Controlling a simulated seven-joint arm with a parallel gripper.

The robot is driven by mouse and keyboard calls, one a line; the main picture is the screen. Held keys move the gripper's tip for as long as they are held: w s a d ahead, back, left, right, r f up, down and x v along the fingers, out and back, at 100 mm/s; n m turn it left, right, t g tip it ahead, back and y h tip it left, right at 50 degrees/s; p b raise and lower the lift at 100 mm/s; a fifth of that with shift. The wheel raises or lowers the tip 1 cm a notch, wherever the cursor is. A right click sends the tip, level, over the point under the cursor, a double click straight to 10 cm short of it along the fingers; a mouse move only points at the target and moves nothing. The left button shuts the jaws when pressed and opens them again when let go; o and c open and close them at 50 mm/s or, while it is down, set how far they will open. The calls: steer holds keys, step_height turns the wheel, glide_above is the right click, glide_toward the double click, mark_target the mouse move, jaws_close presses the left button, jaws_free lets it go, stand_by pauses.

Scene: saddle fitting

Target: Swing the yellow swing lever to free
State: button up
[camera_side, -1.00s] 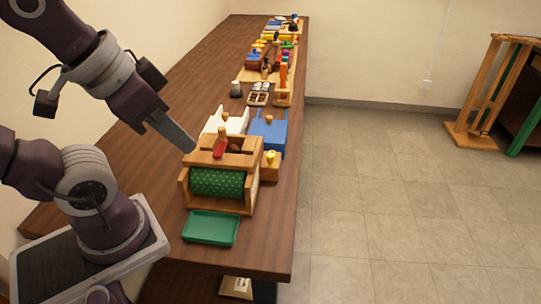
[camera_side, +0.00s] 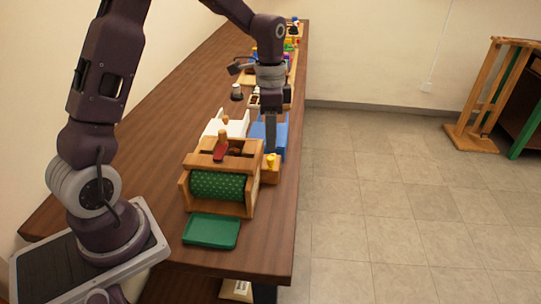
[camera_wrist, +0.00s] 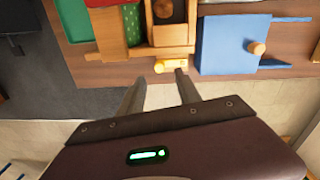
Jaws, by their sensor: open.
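The yellow swing lever (camera_side: 271,160) sits on the right side of the wooden saddle fixture (camera_side: 228,148), on a small wooden block. In the wrist view the yellow lever (camera_wrist: 171,65) lies crosswise at the fixture's edge, just beyond my fingertips. My gripper (camera_side: 270,148) points down above and close to the lever in the side view. In the wrist view my gripper (camera_wrist: 160,80) has its two fingers apart with nothing between them, one to each side of the lever's line. Whether a finger touches the lever cannot be told.
A green tray (camera_side: 211,231) lies in front. The table's right edge is close by.

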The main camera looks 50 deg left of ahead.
mark_target(271, 158)
step_height(271, 158, down, 7)
steer(key=shift+s+d, duration=0.1)
jaws_close()
